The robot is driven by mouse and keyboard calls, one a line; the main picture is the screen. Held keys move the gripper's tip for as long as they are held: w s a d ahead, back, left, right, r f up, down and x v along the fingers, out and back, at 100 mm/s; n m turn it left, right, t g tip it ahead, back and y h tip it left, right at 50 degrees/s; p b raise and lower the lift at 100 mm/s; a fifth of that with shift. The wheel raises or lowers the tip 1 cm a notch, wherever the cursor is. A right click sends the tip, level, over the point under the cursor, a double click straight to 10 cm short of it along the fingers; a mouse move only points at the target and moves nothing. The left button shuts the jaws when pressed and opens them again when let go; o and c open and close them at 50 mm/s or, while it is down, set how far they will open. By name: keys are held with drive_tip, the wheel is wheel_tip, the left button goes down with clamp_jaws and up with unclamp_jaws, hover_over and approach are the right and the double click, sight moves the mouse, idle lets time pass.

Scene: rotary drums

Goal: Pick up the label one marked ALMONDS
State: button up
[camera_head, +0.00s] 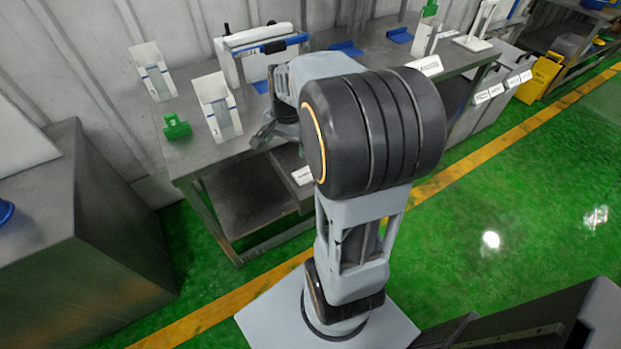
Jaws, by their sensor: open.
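Several small white labels show in the head view. One white label (430,65) is at the table's front edge, right of my arm. A row of white labels (488,93) sits on the grey bins farther right. Another small white piece (302,174) shows below the table edge, just left of my arm. The print is too small to read, so I cannot tell which is marked ALMONDS. My gripper (265,133) is over the table's front edge, partly hidden behind my arm. It is open, and I see nothing held in it.
The steel table (190,155) holds two white holders (218,105), a green block (176,127) and a white-and-blue device (262,45). A metal cabinet (90,240) stands at the left. A yellow bucket (540,78) is at the far right. Green floor is open at the right.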

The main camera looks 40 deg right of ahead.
drive_tip(key=w+d+f+m+g+y+b, duration=0.1)
drive_tip(key=w+d+f+m, duration=0.1)
drive_tip(key=d+f+m, duration=0.6)
hover_over(307, 174)
drive_tip(key=shift+n, duration=0.4)
drive_tip(key=f, duration=0.7)
drive_tip(key=shift+s+d+b, duration=0.2)
drive_tip(key=shift+d+b, duration=0.15)
drive_tip(key=shift+d, duration=0.05)
drive_tip(key=shift+w+a+f, duration=0.1)
drive_tip(key=shift+a+f, duration=0.05)
drive_tip(key=shift+f, duration=0.85)
drive_tip(key=shift+w+a+f, duration=0.1)
drive_tip(key=shift+f, duration=0.9)
drive_tip(key=shift+w+a+f, duration=0.1)
drive_tip(key=shift+a+f, duration=0.05)
drive_tip(key=shift+f, duration=0.85)
drive_tip(key=shift+c, duration=0.4)
drive_tip(key=c, duration=0.9)
